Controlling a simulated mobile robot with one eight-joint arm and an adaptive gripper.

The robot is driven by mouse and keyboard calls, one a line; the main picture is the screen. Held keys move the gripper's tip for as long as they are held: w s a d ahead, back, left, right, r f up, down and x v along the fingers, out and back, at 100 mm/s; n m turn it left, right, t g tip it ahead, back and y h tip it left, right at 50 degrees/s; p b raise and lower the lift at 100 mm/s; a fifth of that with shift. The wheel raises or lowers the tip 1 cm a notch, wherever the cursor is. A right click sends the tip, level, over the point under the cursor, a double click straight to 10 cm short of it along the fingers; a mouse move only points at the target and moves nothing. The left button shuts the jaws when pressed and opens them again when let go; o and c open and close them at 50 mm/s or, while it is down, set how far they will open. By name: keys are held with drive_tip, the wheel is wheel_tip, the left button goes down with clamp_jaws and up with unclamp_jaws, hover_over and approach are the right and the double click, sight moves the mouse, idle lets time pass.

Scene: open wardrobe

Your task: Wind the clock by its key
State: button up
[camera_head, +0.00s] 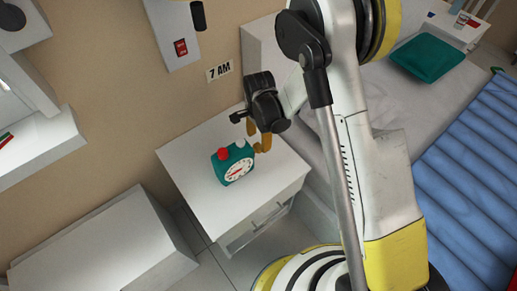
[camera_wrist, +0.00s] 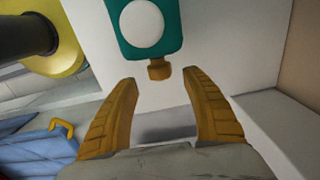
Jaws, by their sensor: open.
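The clock (camera_head: 220,171) is teal with a white dial and a red button on top. It stands on the white nightstand. In the wrist view the clock (camera_wrist: 115,35) shows at the top, with a white disc on its teal side. A small brown-gold key (camera_wrist: 159,70) sticks out from the clock toward my gripper (camera_wrist: 160,80). My gripper is open, its two orange fingers on either side of the key's end, with a gap on each side. In the head view my gripper (camera_head: 262,142) is just right of the clock; I cannot make out the key there.
The nightstand (camera_head: 185,150) has bare top around the clock and a drawer handle in front. A bed with a blue cover (camera_head: 470,160) and teal pillow (camera_head: 427,57) lies right.

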sight(258, 147)
wheel_tip(258, 147, down, 5)
drive_tip(key=shift+f+b, duration=0.2)
drive_tip(key=shift+b, duration=0.65)
drive_tip(key=c, duration=1.2)
drive_tip(key=shift+w+g+h, duration=0.15)
drive_tip(key=shift+g+h, duration=0.45)
drive_tip(key=shift+g, duration=0.3)
drive_tip(key=shift+g+h, duration=0.7)
drive_tip(key=shift+g, duration=0.5)
drive_tip(key=o, duration=1.2)
